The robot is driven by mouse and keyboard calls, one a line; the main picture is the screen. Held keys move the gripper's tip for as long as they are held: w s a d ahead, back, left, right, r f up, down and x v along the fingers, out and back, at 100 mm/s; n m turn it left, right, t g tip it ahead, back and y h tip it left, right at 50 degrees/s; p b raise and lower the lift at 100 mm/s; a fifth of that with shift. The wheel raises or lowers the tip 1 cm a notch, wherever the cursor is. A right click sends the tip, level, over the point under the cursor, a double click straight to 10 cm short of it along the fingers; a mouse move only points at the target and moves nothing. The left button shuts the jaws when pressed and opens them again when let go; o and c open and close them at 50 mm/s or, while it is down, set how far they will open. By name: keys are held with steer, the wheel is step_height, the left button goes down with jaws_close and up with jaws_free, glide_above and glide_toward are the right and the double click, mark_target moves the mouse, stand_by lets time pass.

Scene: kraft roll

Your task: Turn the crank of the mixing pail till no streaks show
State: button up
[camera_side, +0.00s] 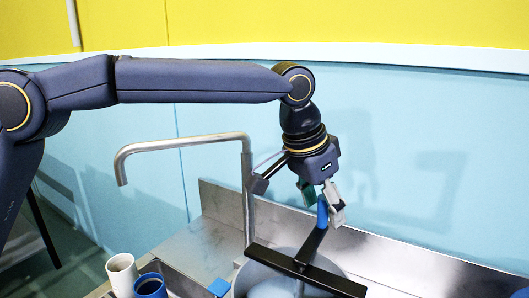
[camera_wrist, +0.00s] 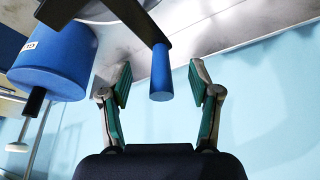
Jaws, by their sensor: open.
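The mixing pail (camera_side: 338,268) stands at the bottom of the side view, cut off by the frame edge. A black bar (camera_side: 335,281) crosses its top. The black crank arm (camera_side: 311,246) rises from the bar to a blue handle (camera_side: 322,214). In the wrist view the blue handle (camera_wrist: 161,78) hangs between the two green-padded fingers of my gripper (camera_wrist: 161,66), with a gap on each side. The crank arm (camera_wrist: 138,20) shows above it. I cannot make out any streaks in the pail.
A bent metal tap (camera_side: 247,180) stands left of the pail. A white cup (camera_side: 121,270) and a blue cup (camera_side: 150,286) stand at the lower left. A large blue cylinder (camera_wrist: 55,65) is at the wrist view's left.

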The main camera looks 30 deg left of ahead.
stand_by(0.3)
steer(key=shift+r, duration=4.45)
